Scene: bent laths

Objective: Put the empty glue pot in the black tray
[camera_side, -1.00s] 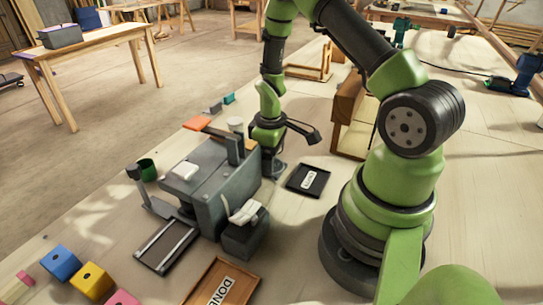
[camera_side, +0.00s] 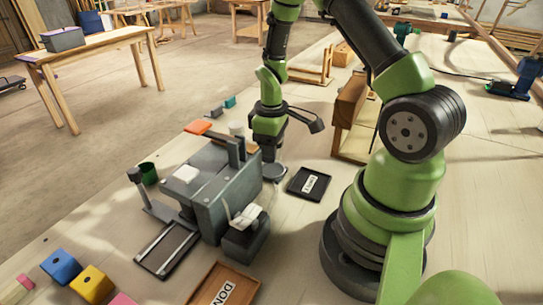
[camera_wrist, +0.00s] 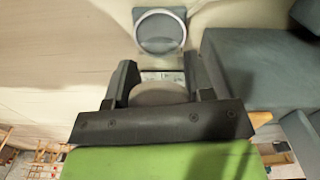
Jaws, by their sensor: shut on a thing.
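My gripper (camera_wrist: 160,75) is shut on a pale, round-topped thing (camera_wrist: 160,93), seemingly the glue pot, in the wrist view. Most of its side is hidden by the fingers. In the side view my gripper (camera_side: 268,150) points down just behind the grey machine, which hides part of it; I cannot make out the held pot there. The black tray (camera_side: 296,190), with a white label in it, lies flat on the bench to the right of my gripper and apart from it. I see nothing but the label in it.
The grey machine (camera_side: 215,200) stands close by; its block (camera_wrist: 265,70) is right of the fingers in the wrist view. A white cup (camera_side: 237,128) and a green pot (camera_side: 148,173) stand near it. A wooden rack (camera_side: 350,115) stands behind the tray.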

